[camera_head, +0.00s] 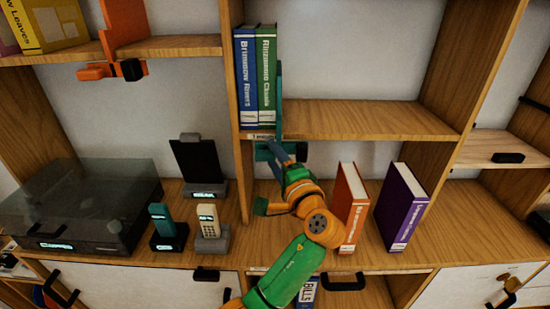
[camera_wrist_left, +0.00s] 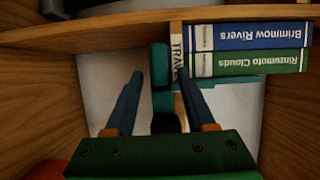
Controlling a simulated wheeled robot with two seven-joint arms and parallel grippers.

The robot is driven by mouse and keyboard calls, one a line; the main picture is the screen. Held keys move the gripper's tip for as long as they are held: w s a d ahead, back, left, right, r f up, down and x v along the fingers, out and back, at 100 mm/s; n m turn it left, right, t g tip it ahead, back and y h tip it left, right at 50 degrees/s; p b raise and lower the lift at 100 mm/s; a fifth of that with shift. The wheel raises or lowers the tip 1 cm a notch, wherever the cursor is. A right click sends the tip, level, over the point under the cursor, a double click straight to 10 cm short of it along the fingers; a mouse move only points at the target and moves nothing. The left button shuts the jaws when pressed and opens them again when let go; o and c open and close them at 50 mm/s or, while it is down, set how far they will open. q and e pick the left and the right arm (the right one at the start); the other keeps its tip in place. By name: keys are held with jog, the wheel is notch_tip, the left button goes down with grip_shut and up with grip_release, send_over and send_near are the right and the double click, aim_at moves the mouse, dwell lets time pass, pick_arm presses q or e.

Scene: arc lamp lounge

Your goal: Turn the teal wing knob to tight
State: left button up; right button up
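The teal clamp bookend (camera_head: 279,95) stands at the right of the books on the middle shelf, with its lower part (camera_head: 263,151) at the shelf's front edge. My left gripper (camera_head: 287,151) is just below the shelf edge. In the left wrist view its two blue fingers (camera_wrist_left: 160,76) are spread apart. I cannot tell whether they touch the knob. The right gripper is out of view.
A blue book (camera_head: 246,75) and a green book (camera_head: 266,75) stand beside the bookend. An orange clamp bookend (camera_head: 124,22) is on the left shelf. Red (camera_head: 349,207) and purple (camera_head: 401,207) books stand right of my arm. Phones (camera_head: 208,221) and a turntable (camera_head: 80,205) stand left.

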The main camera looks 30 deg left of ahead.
pick_arm(q)
jog(key=b+v, duration=0.2)
jog(key=v, duration=0.5)
